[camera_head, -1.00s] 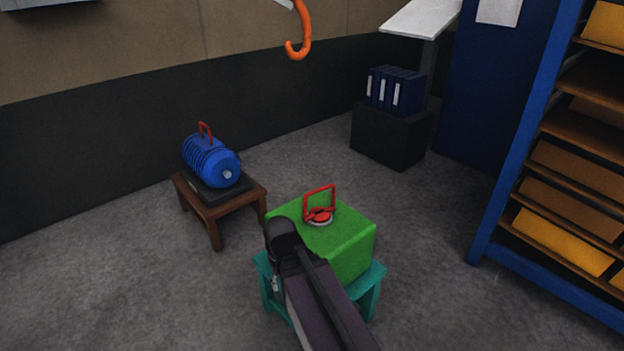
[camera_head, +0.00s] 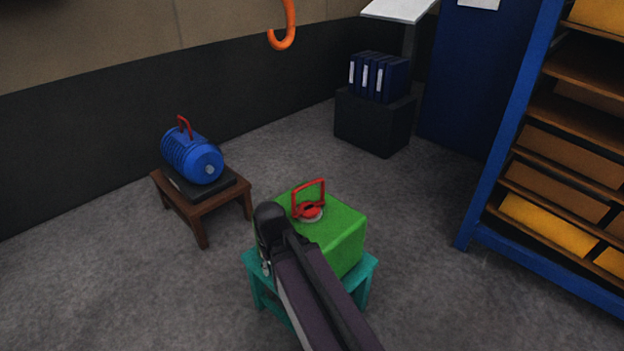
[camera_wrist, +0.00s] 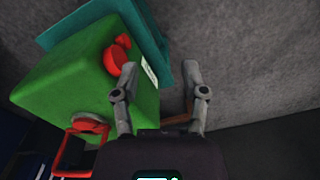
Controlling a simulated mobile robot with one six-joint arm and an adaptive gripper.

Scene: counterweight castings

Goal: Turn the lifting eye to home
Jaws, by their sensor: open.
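The lifting eye (camera_head: 310,198) is a red square-cornered loop on a round red base with a pale ring. It stands upright on top of a green block (camera_head: 340,236). In the wrist view the eye (camera_wrist: 66,152) is at the lower left, on the green block (camera_wrist: 62,72). My gripper (camera_wrist: 160,68) is open and empty.
The block sits on a teal stand (camera_head: 368,268). A red knob-like part (camera_wrist: 116,58) and white label (camera_wrist: 149,70) are on another block face. A blue ribbed casting (camera_head: 190,156) sits on a brown stool (camera_head: 203,210) at left. An orange hook (camera_head: 284,38) hangs above. Blue shelving (camera_head: 490,160) is right.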

